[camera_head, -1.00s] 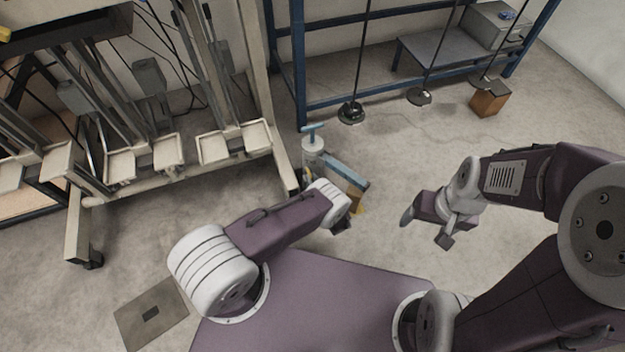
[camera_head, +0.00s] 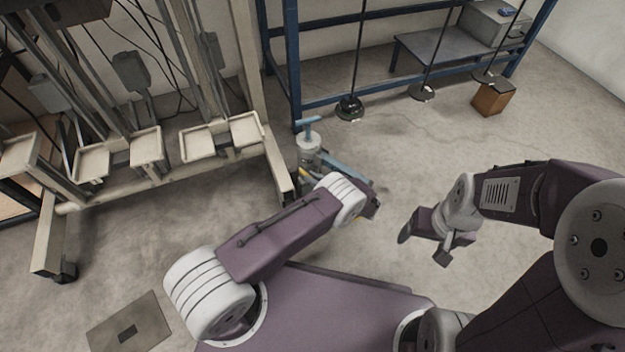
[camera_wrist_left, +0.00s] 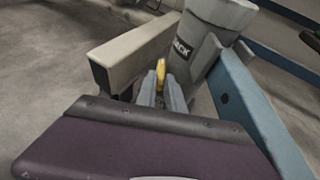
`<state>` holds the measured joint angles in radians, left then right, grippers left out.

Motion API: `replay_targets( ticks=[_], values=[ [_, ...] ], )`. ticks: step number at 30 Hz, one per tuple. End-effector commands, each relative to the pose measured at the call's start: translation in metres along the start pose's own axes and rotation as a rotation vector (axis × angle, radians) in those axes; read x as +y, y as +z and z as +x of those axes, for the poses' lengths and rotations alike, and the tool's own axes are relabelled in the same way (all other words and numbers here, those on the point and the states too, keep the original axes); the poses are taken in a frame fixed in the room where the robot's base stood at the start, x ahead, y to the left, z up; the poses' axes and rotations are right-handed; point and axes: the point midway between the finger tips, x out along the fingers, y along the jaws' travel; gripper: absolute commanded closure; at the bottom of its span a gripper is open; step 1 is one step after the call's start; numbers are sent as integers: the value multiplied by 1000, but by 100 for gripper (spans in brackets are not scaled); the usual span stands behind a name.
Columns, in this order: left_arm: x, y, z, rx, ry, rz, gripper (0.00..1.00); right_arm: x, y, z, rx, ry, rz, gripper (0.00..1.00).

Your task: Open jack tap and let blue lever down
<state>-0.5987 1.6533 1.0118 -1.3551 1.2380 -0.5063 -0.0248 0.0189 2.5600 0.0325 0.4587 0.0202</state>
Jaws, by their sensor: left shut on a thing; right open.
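The jack (camera_head: 308,152) is a pale upright cylinder with a blue T-shaped top, beyond my left arm in the head view. Its lettered body (camera_wrist_left: 212,35) fills the top of the left wrist view. A yellow tap (camera_wrist_left: 161,68) sits at its foot, between the fingertips of my left gripper (camera_wrist_left: 162,84), which is shut on it. The blue lever (camera_wrist_left: 248,105) slopes along the right of the wrist view and is partly covered by my arm in the head view (camera_head: 346,169). My right gripper (camera_head: 424,243) is open and empty above the floor.
A beige lever frame (camera_head: 278,178) with pale pedals stands left of the jack. A blue rack (camera_head: 297,75) with hanging weights is behind it. A brown box (camera_head: 490,97) stands back right. A beige beam (camera_wrist_left: 132,55) lies left of the fingers. Floor right of the jack is open.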

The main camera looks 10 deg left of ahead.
Motion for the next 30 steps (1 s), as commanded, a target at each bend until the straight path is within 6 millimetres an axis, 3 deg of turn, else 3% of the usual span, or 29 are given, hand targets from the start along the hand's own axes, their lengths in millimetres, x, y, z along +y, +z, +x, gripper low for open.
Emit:
replay_targets(
  ticks=[1,3,13,24,30],
  values=[
    [0,0,0,0,-1,0,82,0,0,0,0,0,0,24],
    [0,0,0,0,-1,0,65,0,0,0,0,0,0,24],
    [0,1,-4,-1,-2,1,65,0,0,-3,0,0,0,24],
    [0,2,-78,0,-4,1,65,-1,-4,-37,0,0,0,24],
    [0,0,-91,0,-1,0,65,-1,-4,-39,0,0,0,24]
  ],
)
